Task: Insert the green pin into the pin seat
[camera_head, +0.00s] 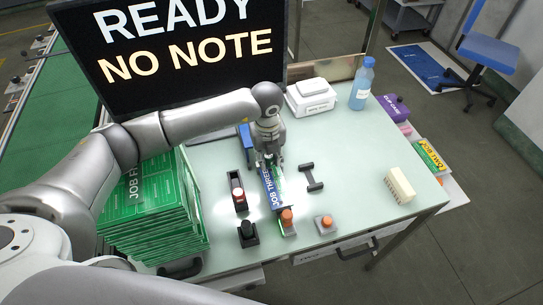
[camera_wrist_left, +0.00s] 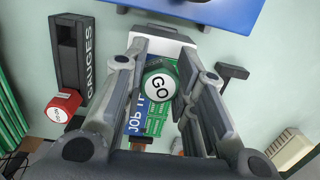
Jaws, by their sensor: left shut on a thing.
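My left gripper (camera_head: 268,158) is over the far end of a blue and green board marked JOB THREE (camera_head: 271,187). In the left wrist view, the gripper (camera_wrist_left: 160,92) is shut on the green pin (camera_wrist_left: 158,84). Its six-sided head with a white GO face points at the camera. The pin's lower end is hidden, so I cannot tell whether it touches anything below. A pale block (camera_wrist_left: 165,40) with dark sides shows just beyond the pin; I cannot tell for certain whether it is the pin seat. My right gripper is not in view.
A black GAUGES holder (camera_head: 237,190) with a red-topped pin (camera_head: 239,194) stands left of the board. A dark handle-shaped piece (camera_head: 310,177) lies to its right. Orange-topped blocks (camera_head: 325,222) and a black knob (camera_head: 248,233) stand in front. Green boards (camera_head: 150,205) are stacked at left.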

